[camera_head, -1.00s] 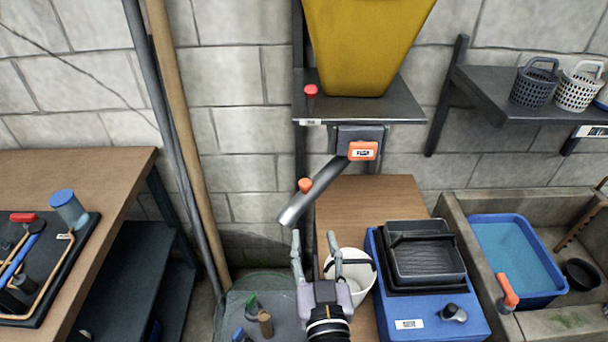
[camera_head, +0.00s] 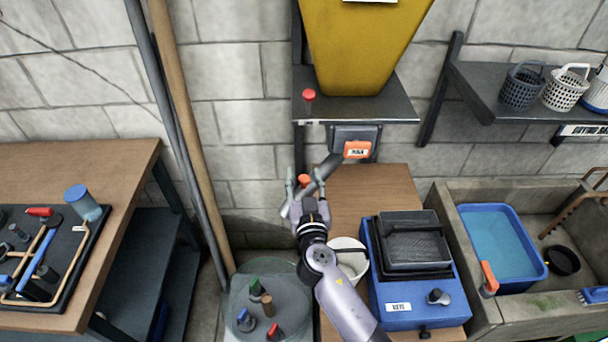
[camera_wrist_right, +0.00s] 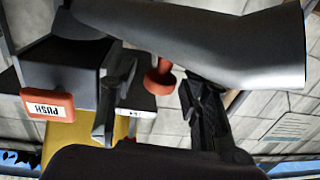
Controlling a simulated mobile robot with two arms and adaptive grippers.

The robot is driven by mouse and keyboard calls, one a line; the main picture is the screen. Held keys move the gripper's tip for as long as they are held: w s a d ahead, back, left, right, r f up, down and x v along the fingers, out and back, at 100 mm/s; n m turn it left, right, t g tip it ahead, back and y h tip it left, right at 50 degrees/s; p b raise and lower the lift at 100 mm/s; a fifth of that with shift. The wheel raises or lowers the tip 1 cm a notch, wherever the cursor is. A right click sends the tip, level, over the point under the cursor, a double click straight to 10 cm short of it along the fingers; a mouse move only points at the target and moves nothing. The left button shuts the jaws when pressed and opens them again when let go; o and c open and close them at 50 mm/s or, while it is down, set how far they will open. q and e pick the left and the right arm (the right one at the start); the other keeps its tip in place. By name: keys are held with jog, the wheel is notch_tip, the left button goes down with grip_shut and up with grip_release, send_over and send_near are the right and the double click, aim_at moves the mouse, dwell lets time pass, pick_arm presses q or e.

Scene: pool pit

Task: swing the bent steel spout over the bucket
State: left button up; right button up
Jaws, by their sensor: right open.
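The bent steel spout (camera_head: 327,168) runs down and left from a dark box below the shelf; its free end is left of the white bucket (camera_head: 346,246). The spout has a small red-orange knob (camera_head: 304,179). My right gripper (camera_head: 304,184) is open at the spout, one finger on each side of the knob. In the right wrist view the spout (camera_wrist_right: 235,45) crosses the top, and the knob (camera_wrist_right: 159,79) shows between the open fingers of the gripper (camera_wrist_right: 160,95). My right arm covers part of the bucket's left side. My left gripper is not in view.
The dark box carries an orange push button (camera_head: 357,150). A yellow hopper (camera_head: 362,45) stands on the shelf above. A blue unit with a black tray (camera_head: 412,293) is right of the bucket, then a sink with a blue basin (camera_head: 500,245). Poles lean at left.

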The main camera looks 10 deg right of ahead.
jog(key=shift+w, duration=0.1)
jog(key=shift+c, duration=0.3)
grip_shut()
dwell(0.6)
